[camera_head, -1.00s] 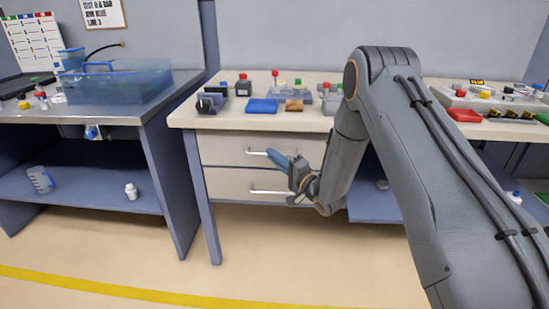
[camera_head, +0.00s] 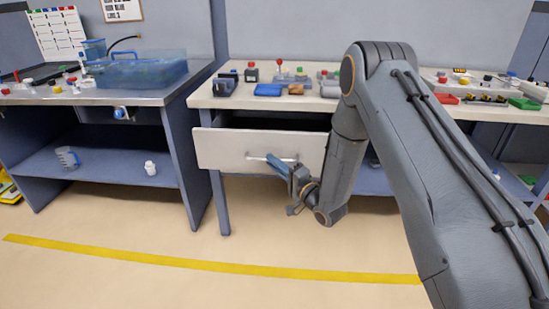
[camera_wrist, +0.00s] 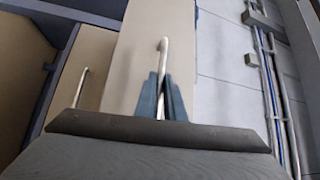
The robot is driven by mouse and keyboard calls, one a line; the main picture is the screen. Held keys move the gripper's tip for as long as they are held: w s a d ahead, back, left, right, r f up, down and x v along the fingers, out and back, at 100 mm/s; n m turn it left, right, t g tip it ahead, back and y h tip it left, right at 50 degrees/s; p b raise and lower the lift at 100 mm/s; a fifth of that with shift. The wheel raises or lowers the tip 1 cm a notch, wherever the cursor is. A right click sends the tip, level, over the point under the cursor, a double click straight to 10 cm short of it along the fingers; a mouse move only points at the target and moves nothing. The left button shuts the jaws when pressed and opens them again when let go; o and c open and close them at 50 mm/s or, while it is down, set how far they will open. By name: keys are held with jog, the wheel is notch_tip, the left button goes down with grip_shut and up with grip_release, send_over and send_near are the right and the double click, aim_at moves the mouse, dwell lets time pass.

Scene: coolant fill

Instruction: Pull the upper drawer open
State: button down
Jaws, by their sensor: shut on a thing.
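The upper drawer (camera_head: 222,150) has a beige front and stands well out from under the workbench top, with a dark gap above it. Its light bar handle (camera_head: 256,157) runs across the front. My gripper (camera_head: 272,162) is shut on this handle. In the wrist view the two blue-grey fingers (camera_wrist: 160,98) lie on either side of the handle (camera_wrist: 163,52), against the drawer front (camera_wrist: 133,62). The lower drawer is hidden behind the upper one in the head view; another handle (camera_wrist: 81,86) shows at the left in the wrist view.
Floor in front is clear, with a yellow line (camera_head: 200,263).

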jog(key=shift+s, duration=0.85)
jog(key=c, duration=1.8)
grip_release()
jog(key=shift+c, duration=0.2)
jog(key=v, duration=0.7)
jog(key=shift+s+d, duration=0.25)
jog(key=shift+s, duration=0.05)
jog(key=shift+f, duration=0.1)
